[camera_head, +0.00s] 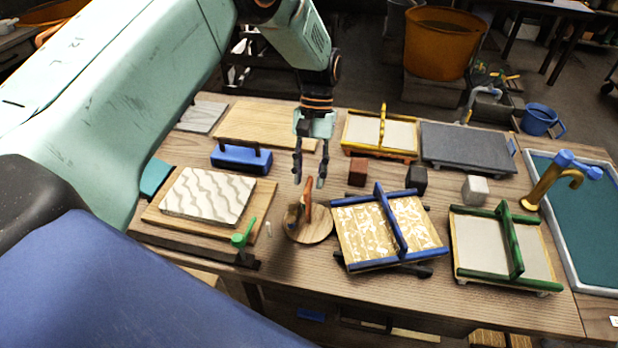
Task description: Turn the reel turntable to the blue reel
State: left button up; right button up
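The reel turntable (315,234) is a small round wooden disc near the front middle of the table. An orange-brown upright piece (308,197) stands on it. A dark, partly bluish small item (292,214) sits at the disc's left side; I cannot tell if it is the blue reel. My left gripper (309,184) points down just above the turntable. Its two dark fingers are apart with nothing between them. The fingertips are close to the top of the upright piece; I cannot tell if they touch it. My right gripper is not in view.
Right of the turntable stands a blue-edged patterned frame (350,238), then a green-edged one (475,228). Left is a wavy-patterned slab (207,195) on a board, with a green-handled piece (243,238) in front.

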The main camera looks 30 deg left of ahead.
pick_arm(q)
jog(key=v, duration=1)
jog(key=shift+r, duration=0.2)
